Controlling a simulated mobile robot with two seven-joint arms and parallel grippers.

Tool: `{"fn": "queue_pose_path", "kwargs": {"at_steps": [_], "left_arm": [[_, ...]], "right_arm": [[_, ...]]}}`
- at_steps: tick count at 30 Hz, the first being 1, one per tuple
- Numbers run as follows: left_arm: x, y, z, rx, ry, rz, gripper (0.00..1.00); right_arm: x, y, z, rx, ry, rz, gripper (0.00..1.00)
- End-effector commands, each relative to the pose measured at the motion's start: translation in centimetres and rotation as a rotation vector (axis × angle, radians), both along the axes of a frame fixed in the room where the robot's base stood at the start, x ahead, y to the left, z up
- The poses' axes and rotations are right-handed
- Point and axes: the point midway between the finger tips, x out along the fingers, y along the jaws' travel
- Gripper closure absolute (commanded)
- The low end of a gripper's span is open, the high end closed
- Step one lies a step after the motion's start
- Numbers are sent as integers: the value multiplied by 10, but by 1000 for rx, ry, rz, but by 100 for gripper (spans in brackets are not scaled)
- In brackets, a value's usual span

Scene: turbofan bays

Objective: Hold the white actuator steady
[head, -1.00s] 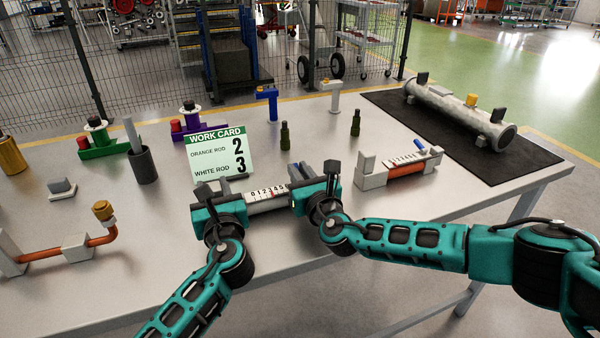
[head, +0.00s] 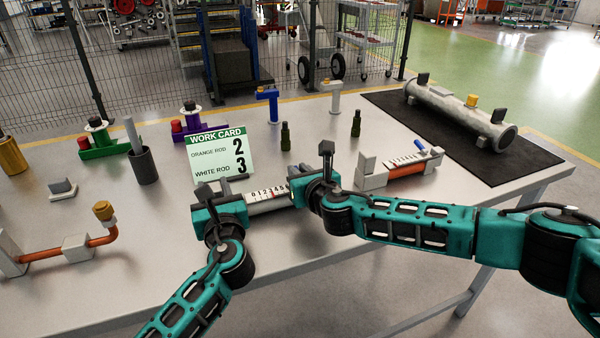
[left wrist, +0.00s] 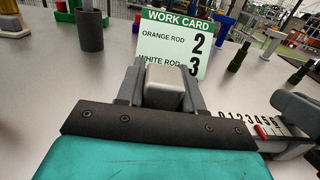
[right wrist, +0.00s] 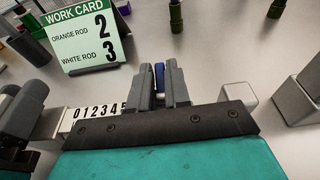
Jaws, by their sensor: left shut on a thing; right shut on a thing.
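The white actuator (head: 266,207) lies across the front of the table, with a numbered scale and a small red mark (left wrist: 262,132) at the scale. My left gripper (head: 216,188) is shut on its left end block (left wrist: 165,88). My right gripper (head: 325,168) is shut on a blue piece (right wrist: 159,76) toward the actuator's right end. The right gripper hides part of that end in the head view. The exact reading at the red mark is too small to tell. The work card (head: 220,157) behind reads orange rod 2, white rod 3.
The orange-rod actuator (head: 373,181) stands just right of my right gripper. Two dark green bottle-like pieces (head: 285,137) stand behind. A grey cup (head: 143,167) and an orange pipe (head: 75,249) are at left. A grey cylinder (head: 455,108) lies on the black mat (head: 400,107).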

Motion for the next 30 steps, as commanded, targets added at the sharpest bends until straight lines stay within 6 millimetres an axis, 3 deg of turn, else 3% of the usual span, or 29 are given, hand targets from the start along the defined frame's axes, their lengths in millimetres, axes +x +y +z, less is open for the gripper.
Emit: {"fn": "queue_pose_path", "kwargs": {"at_steps": [8, 9, 15, 24, 30], "left_arm": [[0, 0, 0, 0, 0, 0, 100], [0, 0, 0, 0, 0, 0, 100], [0, 0, 0, 0, 0, 0, 100], [0, 0, 0, 0, 0, 0, 100], [0, 0, 0, 1, 0, 1, 100]], "right_arm": [[0, -1, -2, -2, 4, -2, 100], [0, -1, -2, -2, 4, -2, 81], [0, -1, -1, -1, 3, -1, 62], [-1, -1, 0, -1, 2, 0, 62], [-15, -6, 3, 0, 2, 1, 62]]}}
